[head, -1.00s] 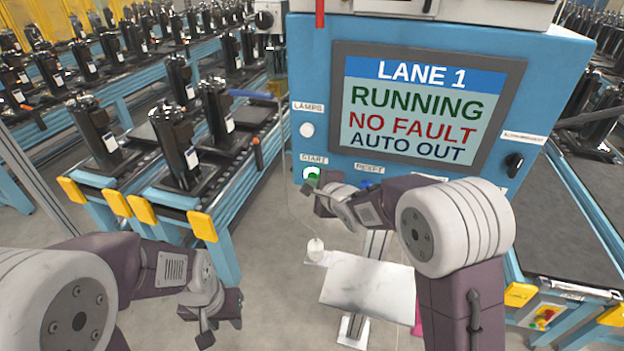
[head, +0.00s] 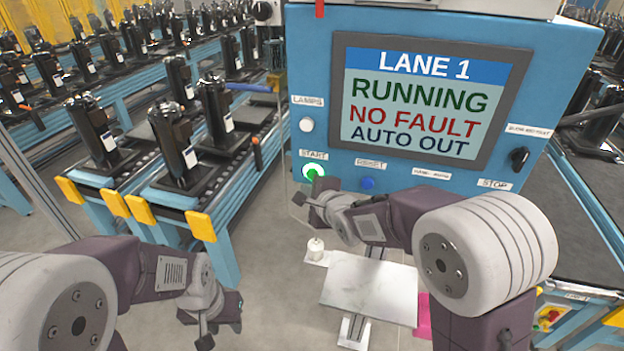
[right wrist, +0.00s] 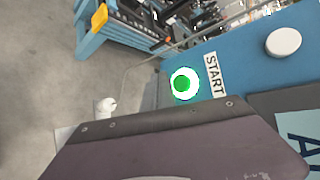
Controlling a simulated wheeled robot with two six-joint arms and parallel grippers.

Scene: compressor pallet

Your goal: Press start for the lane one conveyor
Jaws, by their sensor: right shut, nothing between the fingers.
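The blue control panel (head: 420,180) has a screen (head: 427,108) reading LANE 1, RUNNING, NO FAULT, AUTO OUT. The green START button (head: 313,171), with a bright lit ring, sits at the panel's lower left under its START label. The button also shows unobstructed in the right wrist view (right wrist: 183,84). My right gripper (head: 309,192) is shut and empty just below the button in the head view. Any contact with it is not visible; the button looks clear of the gripper. My left gripper (head: 220,322) hangs low at the left, far from the panel; its jaw opening is unclear.
A white lamps button (head: 306,125), a blue RESET button (head: 367,183) and a black selector (head: 519,158) share the panel. A pale plate (head: 369,288) on a stand is below. Conveyors with black compressors (head: 175,145) stand left.

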